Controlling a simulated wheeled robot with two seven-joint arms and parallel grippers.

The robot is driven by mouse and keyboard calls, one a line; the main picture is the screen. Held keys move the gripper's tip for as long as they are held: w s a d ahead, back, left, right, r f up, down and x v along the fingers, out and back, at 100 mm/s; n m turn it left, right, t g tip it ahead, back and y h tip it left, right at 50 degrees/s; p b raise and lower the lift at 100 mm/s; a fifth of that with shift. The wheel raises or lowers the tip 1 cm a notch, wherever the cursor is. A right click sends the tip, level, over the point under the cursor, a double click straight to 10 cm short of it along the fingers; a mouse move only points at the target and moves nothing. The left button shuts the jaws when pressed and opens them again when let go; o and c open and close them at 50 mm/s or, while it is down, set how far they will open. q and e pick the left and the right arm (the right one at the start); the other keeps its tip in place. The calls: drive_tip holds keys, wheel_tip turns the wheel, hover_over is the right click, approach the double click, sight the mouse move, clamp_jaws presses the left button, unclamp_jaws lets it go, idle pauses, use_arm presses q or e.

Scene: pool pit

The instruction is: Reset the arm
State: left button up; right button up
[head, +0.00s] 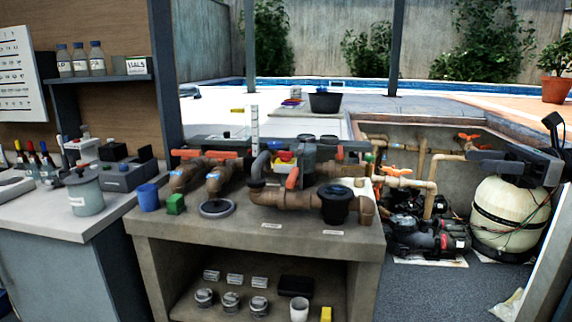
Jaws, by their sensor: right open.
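My right gripper (486,160) is at the right side of the head view, dark grey, with its jaws pointing left. It is open and I see nothing between its fingers. It shows in front of the top of the cream filter tank (512,212), and I cannot tell the gap between them. My left gripper is not in view.
A workbench (245,238) in the middle carries brown pipes, a black-lidded strainer (336,204), a blue cup (148,197) and a green block (175,203). Pumps (425,235) stand in the pit at right. A grey lidded pot (85,193) stands on the left counter (60,222).

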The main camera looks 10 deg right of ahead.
drive_tip(key=w+a+f+m+t, duration=0.1)
drive_tip(key=w+a+f+m, duration=0.5)
drive_tip(key=w+a+f, duration=0.45)
drive_tip(key=s+a+f+m+t, duration=0.2)
drive_tip(key=a+f+m+t, duration=0.4)
drive_tip(key=a+f+m, duration=0.7)
drive_tip(key=s+a+f+m+t+h, duration=0.3)
drive_tip(key=s+a+f+m+h, duration=0.6)
drive_tip(key=m, duration=0.5)
drive_tip(key=s+a+f+m+g+h, duration=0.1)
drive_tip(key=s+f+m+g+h, duration=0.1)
drive_tip(key=s+m, duration=0.5)
drive_tip(key=s+a+f+m+g+h+b, duration=0.1)
drive_tip(key=s+a+f+m+g+h, duration=0.1)
drive_tip(key=s+f+m+g, duration=0.2)
drive_tip(key=s+f+m, duration=0.3)
drive_tip(key=s, duration=0.3)
drive_tip(key=shift+g, duration=0.4)
